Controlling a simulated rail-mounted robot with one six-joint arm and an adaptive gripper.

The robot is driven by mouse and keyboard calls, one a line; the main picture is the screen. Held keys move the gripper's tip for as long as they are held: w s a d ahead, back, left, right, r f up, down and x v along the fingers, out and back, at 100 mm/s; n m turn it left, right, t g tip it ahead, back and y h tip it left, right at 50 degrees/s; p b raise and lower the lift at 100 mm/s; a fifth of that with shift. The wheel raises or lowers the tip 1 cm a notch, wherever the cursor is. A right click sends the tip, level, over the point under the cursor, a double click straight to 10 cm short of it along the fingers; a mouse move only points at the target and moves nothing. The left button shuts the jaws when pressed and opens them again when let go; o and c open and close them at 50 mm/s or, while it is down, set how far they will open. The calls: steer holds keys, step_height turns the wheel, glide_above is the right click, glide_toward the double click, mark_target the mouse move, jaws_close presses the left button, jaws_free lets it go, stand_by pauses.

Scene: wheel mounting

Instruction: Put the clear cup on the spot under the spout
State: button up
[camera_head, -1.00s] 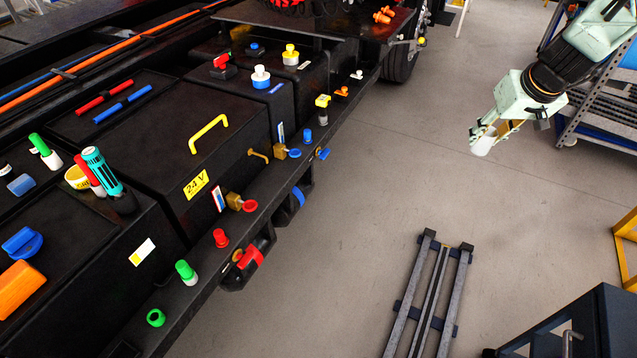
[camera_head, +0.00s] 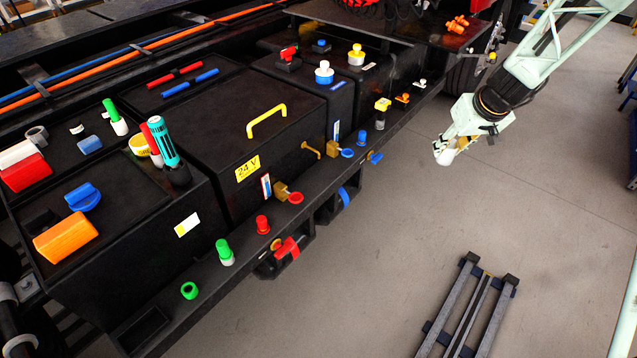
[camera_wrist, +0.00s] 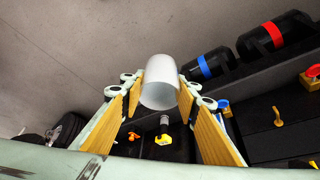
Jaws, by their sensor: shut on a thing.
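A whitish, see-through cup (camera_head: 447,157) is held between the fingers of my gripper (camera_head: 441,150), above open floor to the right of the truck's side. In the wrist view the cup (camera_wrist: 160,84) sits between the yellow-padded fingers of my gripper (camera_wrist: 160,95), which are shut on it. A small bent brass-coloured spout (camera_head: 311,149) sticks out of the black box's side above the ledge. My gripper is well apart from it, to its right. I cannot make out a marked spot under the spout.
A yellow handle (camera_head: 267,120) rises from the box. Rails (camera_head: 472,305) lie on the floor. Floor between gripper and ledge looks clear.

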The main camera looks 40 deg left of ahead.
steer(key=s+a+f+n+b, duration=0.1)
steer(key=s+a+f, duration=0.25)
steer(key=a, duration=0.55)
steer(key=s+a+f+n+b, duration=0.15)
steer(key=a+f, duration=0.25)
steer(key=a, duration=0.6)
steer(key=n+g+y, duration=0.1)
steer(key=n+g, duration=0.1)
steer(key=n, duration=0.1)
glide_toward(315, 177)
steer(key=shift+w+d+f+b, duration=0.1)
steer(key=shift+w+f+b, duration=0.1)
steer(key=shift+w, duration=0.2)
steer(key=shift+w+d+f+b, duration=0.15)
steer(key=shift+w+f, duration=0.1)
steer(key=shift+w, duration=0.15)
steer(key=shift+s+a+r+b, duration=0.25)
steer(key=shift+a+r+b, duration=0.25)
steer(key=shift+a+r, duration=0.2)
steer(key=shift+s+a+r, duration=0.1)
steer(key=shift+a+r, duration=0.1)
steer(key=shift+r, duration=0.15)
steer(key=shift+r, duration=0.1)
steer(key=shift+f+b, duration=0.85)
steer(key=shift+f, duration=1.7)
steer(key=shift+f, duration=0.15)
steer(key=o, duration=0.9)
